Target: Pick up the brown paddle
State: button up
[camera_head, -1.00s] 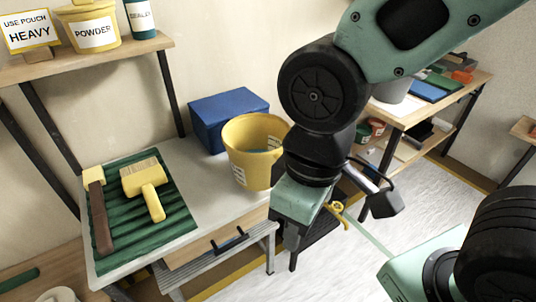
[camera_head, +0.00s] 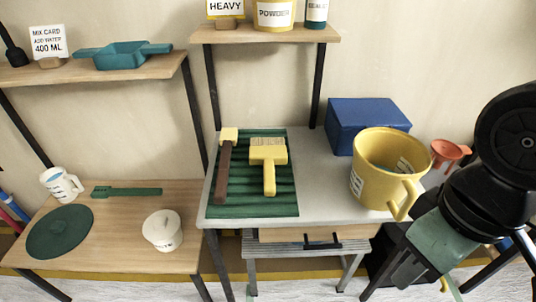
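The brown paddle (camera_head: 222,172) has a long brown handle and a pale yellow block at its far end. It lies on the left part of a green ribbed mat (camera_head: 284,190) on the grey table. A yellow wide brush (camera_head: 268,154) lies beside it on the right, apart from it. My gripper (camera_head: 398,277) hangs at the lower right, beyond the table's front right corner and well away from the paddle. I see nothing held, but its fingers are dark and seen from above, so their opening is unclear.
A yellow bucket (camera_head: 375,188) stands on the table between my gripper and the mat. A blue box (camera_head: 366,116) stands behind it. A shelf (camera_head: 262,35) with containers overhangs the back. A wooden table (camera_head: 112,255) at left holds a white jar (camera_head: 162,231).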

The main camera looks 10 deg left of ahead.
aim_at(229, 136)
jog(key=i+l+u, duration=0.1)
jog(key=i, duration=0.35)
jog(key=i+l+u, duration=0.1)
jog(key=i, duration=0.3)
jog(key=l+u, duration=0.1)
jog(key=u, duration=1.9)
